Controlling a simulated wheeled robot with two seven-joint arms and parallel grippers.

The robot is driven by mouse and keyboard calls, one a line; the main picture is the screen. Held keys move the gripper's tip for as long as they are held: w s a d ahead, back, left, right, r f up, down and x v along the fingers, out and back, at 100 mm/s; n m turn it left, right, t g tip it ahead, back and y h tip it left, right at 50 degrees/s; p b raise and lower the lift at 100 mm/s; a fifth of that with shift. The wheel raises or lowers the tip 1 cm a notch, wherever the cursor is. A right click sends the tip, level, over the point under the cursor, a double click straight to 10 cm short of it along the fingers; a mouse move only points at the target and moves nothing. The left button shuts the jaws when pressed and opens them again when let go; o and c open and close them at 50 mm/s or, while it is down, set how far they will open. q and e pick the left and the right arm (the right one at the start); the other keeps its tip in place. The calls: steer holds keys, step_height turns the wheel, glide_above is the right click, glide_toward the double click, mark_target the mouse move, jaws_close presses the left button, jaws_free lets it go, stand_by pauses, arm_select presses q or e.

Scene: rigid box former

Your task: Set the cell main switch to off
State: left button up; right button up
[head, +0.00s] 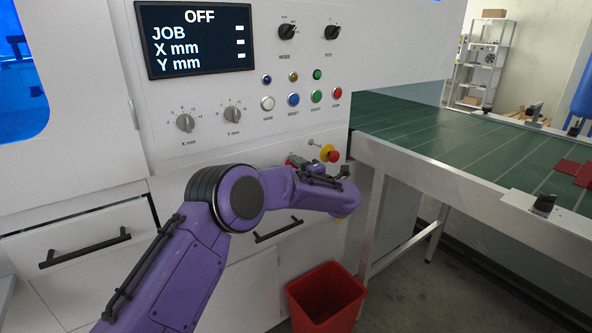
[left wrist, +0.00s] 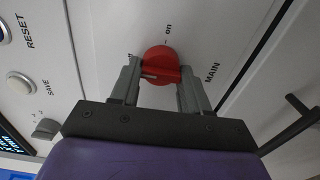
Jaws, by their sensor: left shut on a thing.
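The main switch is a red round knob (left wrist: 160,65) on the white panel, with "MAIN" printed beside it and "on" above it. A second label at its left is partly covered by a finger. My left gripper (left wrist: 157,77) is shut on the knob, with one grey finger on each side. A pale mark on the knob points left, toward the partly covered label. In the head view a bit of the red knob (head: 290,162) shows behind my purple left arm. The display (head: 195,40) reads "OFF" at the top. My right gripper is not in view.
A red emergency button (head: 330,154) sits just right of the switch. Several lamps and buttons (head: 293,99) are above. Drawer handles (head: 85,247) stick out below. A green-topped conveyor table (head: 430,135) stands at right, and a red bin (head: 326,295) is on the floor.

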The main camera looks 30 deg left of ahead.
arm_select(q)
steer(key=o, duration=1)
steer(key=shift+d, duration=0.15)
steer(key=v, duration=1)
steer(key=shift+d, duration=0.2)
